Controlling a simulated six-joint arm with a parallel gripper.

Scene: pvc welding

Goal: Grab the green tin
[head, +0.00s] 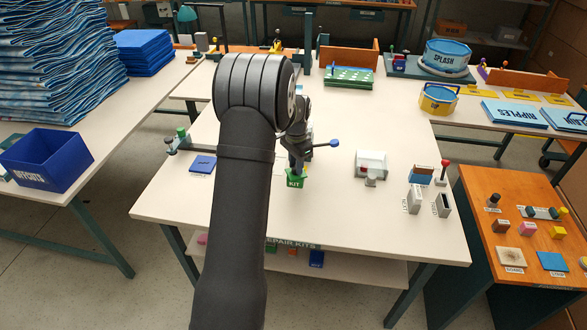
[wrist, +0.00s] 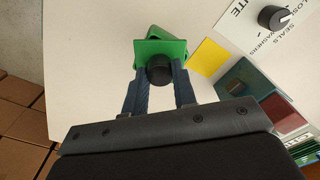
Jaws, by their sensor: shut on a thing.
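The green tin (head: 296,180), marked "KIT", is at the middle of the white table in the head view, right under my gripper (head: 297,168). In the wrist view the green tin (wrist: 160,47) has a dark round knob on it. The two fingers of my gripper (wrist: 159,75) are shut on this knob, one on each side. The tin is partly hidden by the fingers and the knob. I cannot tell whether it touches the table.
A blue pad (head: 202,164) lies left on the white table (head: 330,220). A white box (head: 371,163) stands to the right, with grey holders (head: 414,200) farther right. A yellow square (wrist: 209,57) is beside the tin in the wrist view. The table's front is mostly clear.

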